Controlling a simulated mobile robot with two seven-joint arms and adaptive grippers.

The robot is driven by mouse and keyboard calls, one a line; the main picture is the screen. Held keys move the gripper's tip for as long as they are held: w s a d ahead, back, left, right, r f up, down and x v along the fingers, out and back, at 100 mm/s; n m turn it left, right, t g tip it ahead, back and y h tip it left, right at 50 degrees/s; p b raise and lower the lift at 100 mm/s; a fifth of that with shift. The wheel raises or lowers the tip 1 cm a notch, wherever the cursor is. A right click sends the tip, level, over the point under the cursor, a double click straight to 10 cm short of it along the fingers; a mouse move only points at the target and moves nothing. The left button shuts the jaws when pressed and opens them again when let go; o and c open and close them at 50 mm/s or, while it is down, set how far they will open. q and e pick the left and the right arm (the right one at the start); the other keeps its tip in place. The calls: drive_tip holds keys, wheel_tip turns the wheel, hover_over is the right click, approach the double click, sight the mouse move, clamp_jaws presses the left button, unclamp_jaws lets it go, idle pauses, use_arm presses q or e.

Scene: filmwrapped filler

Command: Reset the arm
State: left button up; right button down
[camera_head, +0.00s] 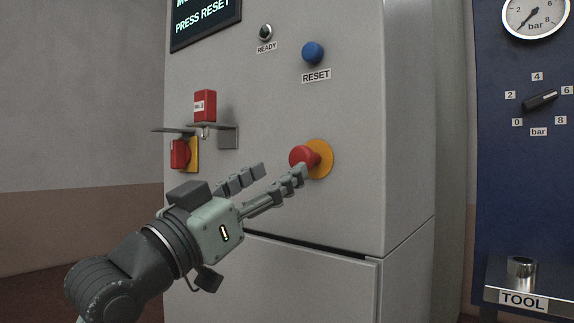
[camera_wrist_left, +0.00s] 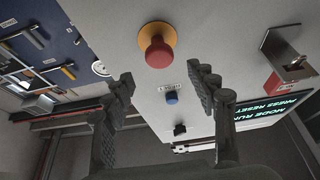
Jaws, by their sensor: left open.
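The light grey cabinet (camera_head: 350,110) carries a blue button (camera_head: 313,52) labelled RESET, a READY lamp (camera_head: 265,32) that looks unlit, and a screen (camera_head: 203,18) showing PRESS RESET. A red mushroom button (camera_head: 303,155) on a yellow disc sits below the blue one. My left gripper (camera_head: 282,174) is open, with its fingertips close to the red button; contact cannot be told. In the left wrist view, the red button (camera_wrist_left: 158,52) lies ahead between the spread fingers, and the blue button (camera_wrist_left: 172,97) shows beyond it. My right gripper is not in view.
A red padlock-like block (camera_head: 205,105) stands on a metal bracket (camera_head: 228,136) at the cabinet's left, beside a red switch (camera_head: 181,153) on yellow. At right, a blue panel (camera_head: 520,190) holds a gauge (camera_head: 535,15), a black knob (camera_head: 540,101) and a TOOL shelf (camera_head: 545,285).

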use_arm(q)
drive_tip(key=shift+v, duration=0.95)
